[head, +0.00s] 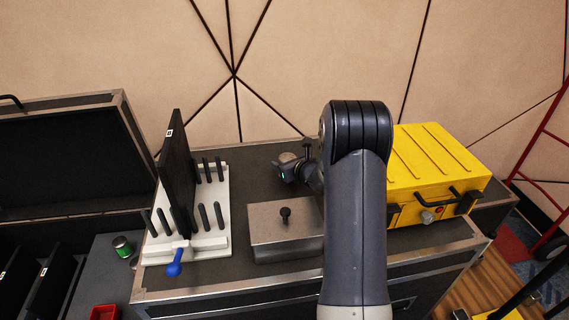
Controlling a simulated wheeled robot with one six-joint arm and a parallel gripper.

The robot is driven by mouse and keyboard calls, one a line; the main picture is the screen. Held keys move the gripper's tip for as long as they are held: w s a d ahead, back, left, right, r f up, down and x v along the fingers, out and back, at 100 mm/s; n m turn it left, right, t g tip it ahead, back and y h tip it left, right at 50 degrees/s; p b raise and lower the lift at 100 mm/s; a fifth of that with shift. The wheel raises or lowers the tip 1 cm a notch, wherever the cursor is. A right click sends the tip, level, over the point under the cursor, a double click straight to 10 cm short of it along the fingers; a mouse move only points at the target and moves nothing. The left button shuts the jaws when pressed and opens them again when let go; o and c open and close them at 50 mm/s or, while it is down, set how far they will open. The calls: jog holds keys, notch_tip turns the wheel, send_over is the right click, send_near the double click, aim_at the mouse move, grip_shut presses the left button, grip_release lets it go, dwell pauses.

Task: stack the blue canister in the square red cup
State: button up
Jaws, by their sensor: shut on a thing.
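My gripper (288,172) is over the back of the dark case top, partly hidden by my own arm. It is shut on a small, pale, round-topped thing (287,157), mostly hidden; I cannot tell whether this is the blue canister. No blue canister shows clearly anywhere else. A square red cup (104,313) stands at the lower left, cut off by the bottom edge of the head view.
A green canister (122,246) stands behind the red cup. On the case top (255,163) are a white rack (215,240) with black pegs, an upright dark panel and a blue handle (174,264), a grey lidded box (275,235) and a yellow case (430,165).

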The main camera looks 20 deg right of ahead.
jog(key=o, duration=1.1)
jog(key=shift+c, duration=0.2)
